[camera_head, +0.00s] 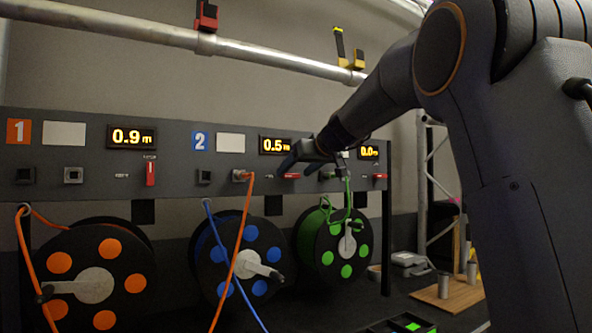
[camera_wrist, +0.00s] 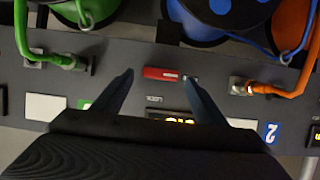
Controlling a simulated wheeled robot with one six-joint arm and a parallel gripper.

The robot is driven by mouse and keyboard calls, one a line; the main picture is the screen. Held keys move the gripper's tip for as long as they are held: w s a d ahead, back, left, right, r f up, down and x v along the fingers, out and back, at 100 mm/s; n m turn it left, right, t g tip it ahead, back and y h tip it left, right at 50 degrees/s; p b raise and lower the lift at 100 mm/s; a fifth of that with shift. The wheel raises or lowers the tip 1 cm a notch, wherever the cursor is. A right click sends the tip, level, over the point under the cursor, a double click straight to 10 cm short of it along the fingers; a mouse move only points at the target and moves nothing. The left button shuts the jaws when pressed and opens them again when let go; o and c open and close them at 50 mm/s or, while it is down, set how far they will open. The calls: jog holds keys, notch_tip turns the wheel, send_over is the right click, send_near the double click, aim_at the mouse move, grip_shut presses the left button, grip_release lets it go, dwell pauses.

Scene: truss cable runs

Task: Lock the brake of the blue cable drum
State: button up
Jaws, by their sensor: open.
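The blue cable drum (camera_head: 205,262), black with blue discs and a grey crank, stands under panel section 2 (camera_head: 200,141). It also shows at the top of the wrist view (camera_wrist: 215,30). Its red brake lever (camera_head: 291,176) lies horizontal on the panel, under the 0.5 m display (camera_head: 274,146). In the wrist view, this red lever (camera_wrist: 160,73) lies crosswise between the fingertips, apart from both. My gripper (camera_head: 300,160) is open and empty in front of the panel, and its two fingers (camera_wrist: 158,77) straddle the lever.
An orange cable (camera_head: 244,215) runs from a section 2 socket past the blue drum's front. A blue cable (camera_head: 222,250) hangs there too. The orange drum (camera_head: 127,253) is left, its red lever (camera_head: 151,173) upright. The green drum (camera_head: 325,262) is right, its lever (camera_head: 380,177) horizontal.

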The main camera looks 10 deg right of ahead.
jog(key=shift+w+a+f, duration=0.15)
jog(key=shift+w+f, duration=0.05)
jog(key=shift+w, duration=0.25)
jog(key=c, duration=1.1)
jog(key=shift+o, duration=0.2)
